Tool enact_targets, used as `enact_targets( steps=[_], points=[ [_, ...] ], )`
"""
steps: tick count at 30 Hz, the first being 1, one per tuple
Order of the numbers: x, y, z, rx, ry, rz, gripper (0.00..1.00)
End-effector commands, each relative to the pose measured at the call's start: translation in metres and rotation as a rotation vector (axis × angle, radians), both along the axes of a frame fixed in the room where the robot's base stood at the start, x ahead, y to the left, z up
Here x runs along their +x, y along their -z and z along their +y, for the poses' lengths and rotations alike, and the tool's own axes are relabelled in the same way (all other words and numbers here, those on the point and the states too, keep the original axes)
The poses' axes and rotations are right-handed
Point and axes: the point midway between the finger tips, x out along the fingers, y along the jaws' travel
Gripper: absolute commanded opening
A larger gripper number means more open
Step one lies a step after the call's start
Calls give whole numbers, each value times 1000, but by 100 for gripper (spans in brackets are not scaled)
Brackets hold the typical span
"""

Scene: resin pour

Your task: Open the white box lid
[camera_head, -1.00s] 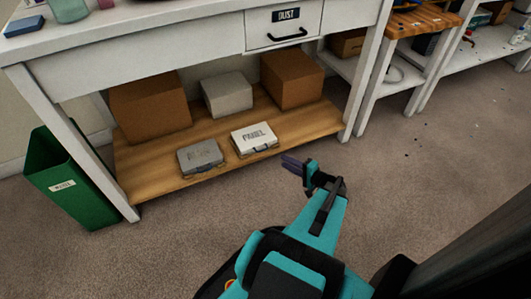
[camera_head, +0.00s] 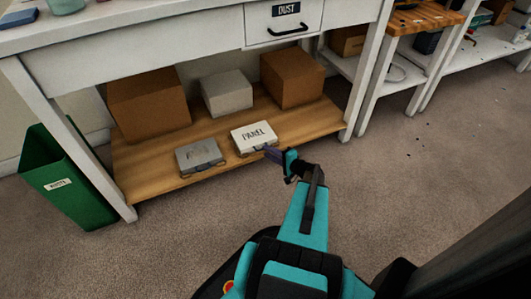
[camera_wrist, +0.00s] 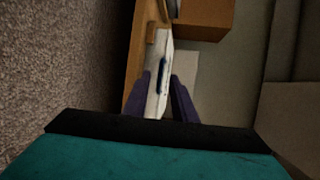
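The white box (camera_head: 253,136) lies flat on the low wooden shelf, with dark lettering on its lid and a dark handle on its front side. Its lid is shut. In the wrist view the white box (camera_wrist: 164,50) appears edge-on, with its dark handle ahead of the fingertips. My gripper (camera_head: 269,152) is at the box's front right, close to the handle. In the wrist view the purple fingers of my gripper (camera_wrist: 161,80) are apart, with the box's front side showing between them. I cannot tell whether they touch it.
A grey box (camera_head: 200,157) with a handle lies left of the white box. Behind are brown cartons (camera_head: 150,103) (camera_head: 292,78) and a pale carton (camera_head: 227,93). The bench top and drawer (camera_head: 283,24) overhang the shelf. A green bin (camera_head: 70,180) stands left. Floor in front is clear.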

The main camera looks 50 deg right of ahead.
Motion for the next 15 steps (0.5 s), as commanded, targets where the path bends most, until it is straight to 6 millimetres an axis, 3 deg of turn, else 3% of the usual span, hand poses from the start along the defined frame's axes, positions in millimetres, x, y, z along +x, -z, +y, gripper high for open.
enact_targets(
  steps=[6, 15],
  points=[
    [19, 5, 0, -1, -1, 0, 24],
    [23, 5, 0, 0, 1, 1, 24]
  ],
)
